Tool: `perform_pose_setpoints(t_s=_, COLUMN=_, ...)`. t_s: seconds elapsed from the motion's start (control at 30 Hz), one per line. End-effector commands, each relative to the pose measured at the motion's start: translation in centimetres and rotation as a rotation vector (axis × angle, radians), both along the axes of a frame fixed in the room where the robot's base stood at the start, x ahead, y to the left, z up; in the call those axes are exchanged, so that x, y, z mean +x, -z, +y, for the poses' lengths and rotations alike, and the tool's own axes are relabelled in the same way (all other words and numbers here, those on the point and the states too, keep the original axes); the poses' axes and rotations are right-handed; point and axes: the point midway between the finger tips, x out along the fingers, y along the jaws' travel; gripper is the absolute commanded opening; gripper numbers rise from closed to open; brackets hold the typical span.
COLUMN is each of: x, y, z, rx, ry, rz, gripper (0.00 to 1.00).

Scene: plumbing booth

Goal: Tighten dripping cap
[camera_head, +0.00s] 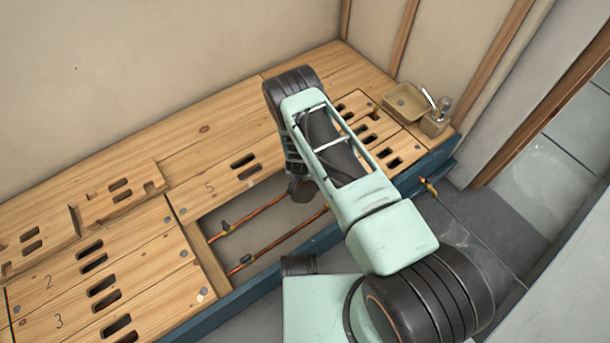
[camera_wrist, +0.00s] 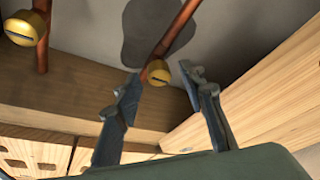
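In the wrist view, a yellow slotted cap (camera_wrist: 158,73) sits on a copper pipe (camera_wrist: 182,22), in front of a dark patch (camera_wrist: 140,32) on the grey surface. My gripper (camera_wrist: 160,82) is open, with one finger on each side of this cap in the picture. The fingers look apart from the cap; the exact depth is unclear.
In the head view, copper pipes (camera_head: 262,213) run through an opening in the wooden floor (camera_head: 110,270). Boards and a blue edge beam (camera_head: 240,306) border it. A tan basin (camera_head: 405,103) stands at the back right. Wooden walls (camera_wrist: 270,100) are close to my fingers in the wrist view.

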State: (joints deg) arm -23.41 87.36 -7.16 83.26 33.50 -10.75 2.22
Motion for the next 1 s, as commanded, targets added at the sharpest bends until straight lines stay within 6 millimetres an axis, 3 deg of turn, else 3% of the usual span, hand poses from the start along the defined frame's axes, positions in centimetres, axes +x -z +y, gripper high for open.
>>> perform_pose_setpoints(t_s=0.27, x=-0.2, y=-0.6, z=0.0, rx=0.0, ry=0.0, rz=0.0, gripper=0.37)
perform_pose_setpoints(t_s=0.8, x=-3.4, y=-8.8, z=0.8, rx=0.0, ry=0.0, rz=-0.002, gripper=0.37)
perform_pose_setpoints(t_s=1.0, x=-4.3, y=-10.6, z=1.0, rx=0.0, ry=-0.001, rz=-0.001, gripper=0.37)
